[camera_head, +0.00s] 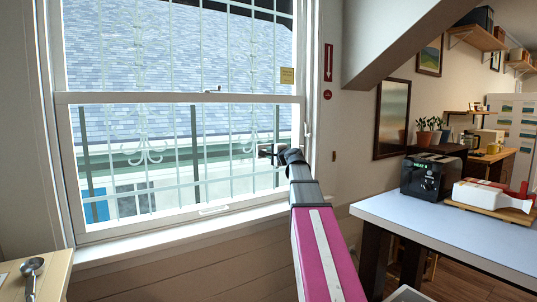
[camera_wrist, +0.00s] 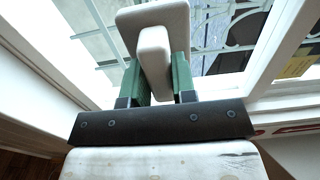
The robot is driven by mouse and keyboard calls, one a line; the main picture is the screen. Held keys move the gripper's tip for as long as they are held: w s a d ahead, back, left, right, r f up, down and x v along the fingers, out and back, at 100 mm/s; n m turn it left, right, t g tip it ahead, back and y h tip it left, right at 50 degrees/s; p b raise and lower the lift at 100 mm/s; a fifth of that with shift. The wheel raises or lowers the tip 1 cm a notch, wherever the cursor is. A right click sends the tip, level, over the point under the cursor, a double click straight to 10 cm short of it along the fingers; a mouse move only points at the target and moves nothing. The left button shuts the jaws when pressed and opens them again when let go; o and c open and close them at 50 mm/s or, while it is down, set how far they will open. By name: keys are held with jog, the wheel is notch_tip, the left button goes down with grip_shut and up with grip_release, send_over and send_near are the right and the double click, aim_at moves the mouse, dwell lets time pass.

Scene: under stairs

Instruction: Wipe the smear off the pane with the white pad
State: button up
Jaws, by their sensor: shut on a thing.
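My arm reaches out to the right side of the lower window pane (camera_head: 165,165), and my gripper (camera_head: 270,153) is in front of the glass near the right frame. In the wrist view, my gripper's two green fingers (camera_wrist: 158,80) are shut on the grip of the white pad (camera_wrist: 151,20). The pad's broad rounded face lies beyond the fingertips, towards the glass. I cannot tell whether it touches the pane. The pad is too small to make out in the head view. I cannot make out the smear in either view.
White window frame (camera_head: 180,98) surrounds the panes, with a sill (camera_head: 185,228) below and a latch at mid-height. A yellow note (camera_head: 287,76) is on the upper pane. At right, a table (camera_head: 450,225) holds a black toaster (camera_head: 433,177) and a white-and-red dispenser (camera_head: 492,195).

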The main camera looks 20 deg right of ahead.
jog(key=s+a+f, duration=0.2)
jog(key=a+f, duration=0.2)
jog(key=a, duration=0.6)
jog(key=x, duration=0.6)
jog(key=shift+a, duration=0.15)
jog(key=shift+x, duration=1)
dwell(0.8)
